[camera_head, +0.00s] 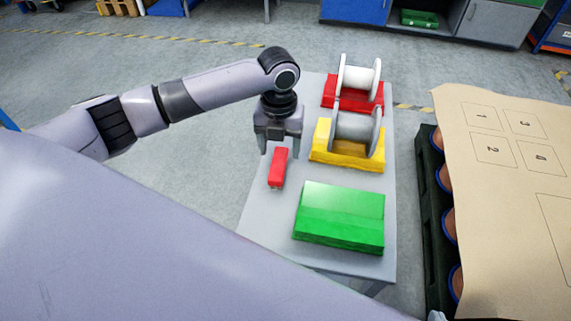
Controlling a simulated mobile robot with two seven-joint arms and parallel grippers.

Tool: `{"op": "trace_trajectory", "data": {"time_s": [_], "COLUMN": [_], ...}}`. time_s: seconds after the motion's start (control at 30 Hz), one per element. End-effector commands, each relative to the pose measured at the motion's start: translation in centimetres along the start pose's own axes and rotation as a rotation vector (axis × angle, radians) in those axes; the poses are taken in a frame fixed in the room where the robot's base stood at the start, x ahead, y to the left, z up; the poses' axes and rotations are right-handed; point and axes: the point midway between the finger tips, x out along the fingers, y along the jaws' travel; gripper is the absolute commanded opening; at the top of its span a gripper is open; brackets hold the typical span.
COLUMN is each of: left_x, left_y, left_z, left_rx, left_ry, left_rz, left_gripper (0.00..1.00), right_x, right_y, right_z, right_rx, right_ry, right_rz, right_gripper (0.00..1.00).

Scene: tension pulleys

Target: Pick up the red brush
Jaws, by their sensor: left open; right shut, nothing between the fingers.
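The red brush (278,169) is a small red block-like piece on the grey table (262,219), left of the coloured blocks. My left gripper (280,149) points down at the far end of the brush. It is open, with one finger on each side of that end in the picture. I cannot tell whether the fingertips are level with the brush or still above it, and no contact is clear. My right gripper is not in view.
Right of the brush stand a green block (340,215), a yellow block (325,150) with a grey spool (356,126), and a red block (345,92) with a white spool (359,77). A brown sheet with numbered squares (490,118) lies further right.

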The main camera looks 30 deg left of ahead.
Motion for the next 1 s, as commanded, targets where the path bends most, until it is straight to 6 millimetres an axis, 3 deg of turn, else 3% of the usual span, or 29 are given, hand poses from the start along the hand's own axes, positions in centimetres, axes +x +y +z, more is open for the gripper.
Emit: {"op": "trace_trajectory", "data": {"time_s": [0.5, 0.73, 0.77, 0.9, 1.0], "left_x": [6.3, 6.5, 6.5, 6.4, 6.4], "left_y": [0.3, 0.2, 0.2, 0.2, 0.2], "left_z": [-0.6, -0.6, -0.6, -0.6, -0.6], "left_rx": [-0.001, -0.001, -0.001, -0.001, -0.001], "left_ry": [0.001, -0.001, -0.001, -0.001, -0.001], "left_rz": [0.000, -0.001, -0.001, -0.001, -0.001], "left_gripper": [0.67, 0.67, 0.60, 0.15, 0.11], "right_x": [0.6, 0.6, 0.6, 0.6, 0.6], "right_y": [-0.2, -0.2, -0.2, -0.2, -0.2], "right_z": [1.9, 1.9, 1.9, 1.9, 1.8], "right_rx": [0.010, 0.010, 0.010, 0.010, 0.009], "right_ry": [-0.015, -0.017, -0.017, -0.016, -0.014], "right_rz": [-0.002, -0.002, -0.002, -0.002, -0.001], "right_gripper": [0.00, 0.00, 0.00, 0.00, 0.00]}}
